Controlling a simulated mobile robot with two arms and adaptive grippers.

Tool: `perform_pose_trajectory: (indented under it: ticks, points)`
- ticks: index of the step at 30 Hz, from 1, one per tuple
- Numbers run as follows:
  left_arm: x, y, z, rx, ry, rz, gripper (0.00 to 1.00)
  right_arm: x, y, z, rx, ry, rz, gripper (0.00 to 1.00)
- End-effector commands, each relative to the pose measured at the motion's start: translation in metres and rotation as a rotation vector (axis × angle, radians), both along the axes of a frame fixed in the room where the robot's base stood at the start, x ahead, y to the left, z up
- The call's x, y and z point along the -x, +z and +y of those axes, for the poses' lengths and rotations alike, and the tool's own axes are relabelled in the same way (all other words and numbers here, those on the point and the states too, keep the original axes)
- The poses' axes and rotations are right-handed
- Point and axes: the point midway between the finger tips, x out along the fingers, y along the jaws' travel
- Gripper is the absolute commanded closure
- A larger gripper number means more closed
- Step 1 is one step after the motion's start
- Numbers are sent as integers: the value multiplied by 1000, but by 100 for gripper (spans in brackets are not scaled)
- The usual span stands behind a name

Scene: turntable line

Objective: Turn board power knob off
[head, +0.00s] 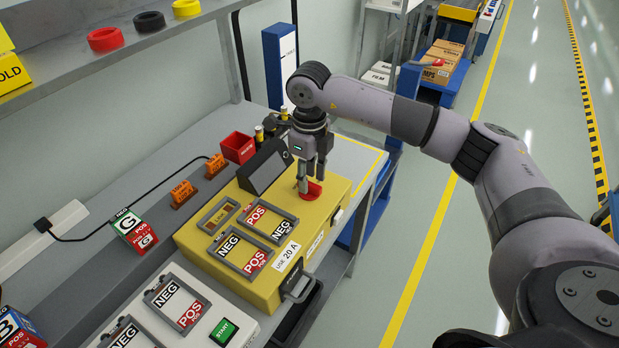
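The yellow board box (240,270) stands on the grey bench, with a small dark tilted display (268,168) at its back. A round red knob (314,191) sits on the box top near its far right corner. My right gripper (311,182) points down at this knob, with its fingertips at the knob and partly covering it. The two fingers show a gap between them, but I cannot tell if they press on the knob. The knob's pointer and markings are hidden or too small to read. My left gripper is not in view.
Framed NEG and POS slots (242,251) cover the box top. A white unit with a green START button (223,332) stands in front. A red bin (238,148) and orange holders (183,193) are behind. A shelf (140,45) overhangs at upper left. The floor at right is clear.

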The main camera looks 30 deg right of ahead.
Motion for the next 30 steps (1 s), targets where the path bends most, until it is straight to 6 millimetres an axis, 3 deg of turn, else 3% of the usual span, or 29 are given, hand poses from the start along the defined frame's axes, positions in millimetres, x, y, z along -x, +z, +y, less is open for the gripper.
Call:
perform_pose_trajectory:
  ticks: [9,15,30]
  points:
    - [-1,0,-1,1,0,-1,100,-1,68,0,-1,0,-7,66]
    - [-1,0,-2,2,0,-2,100,-1,98,0,-1,0,-4,66]
    - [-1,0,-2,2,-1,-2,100,0,108,0,-1,0,-1,66]
